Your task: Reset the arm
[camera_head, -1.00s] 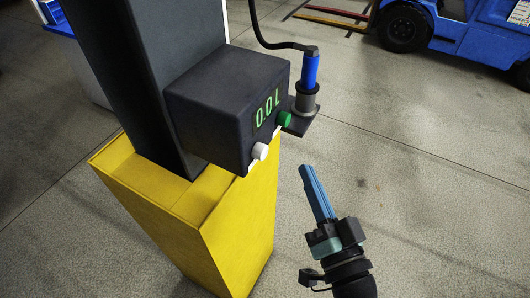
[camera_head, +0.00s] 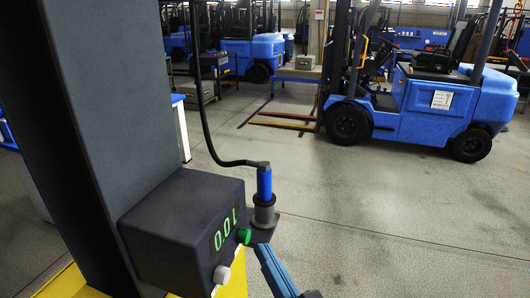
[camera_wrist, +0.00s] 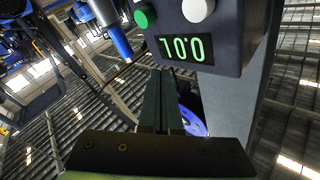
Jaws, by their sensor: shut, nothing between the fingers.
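My gripper (camera_head: 264,252) shows at the bottom of the head view, its long blue fingers pointing up toward the dark control box (camera_head: 165,235). The fingers are together with nothing between them. In the wrist view the closed fingers (camera_wrist: 162,75) point up at the box's underside and front. The box has a lit green display (camera_head: 225,230), a green button (camera_head: 243,235) and a white button (camera_head: 222,274). The fingertips appear just below the green button in the head view; I cannot tell whether they touch anything. The rest of my arm is out of frame.
A blue-handled nozzle (camera_head: 264,183) stands upright in a grey holder (camera_head: 264,215) beside the box, with a black cable (camera_head: 207,125). A dark column (camera_head: 105,120) rises on a yellow base (camera_head: 65,284). A blue forklift (camera_head: 425,100) stands behind. Open floor (camera_head: 390,220) lies to the right.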

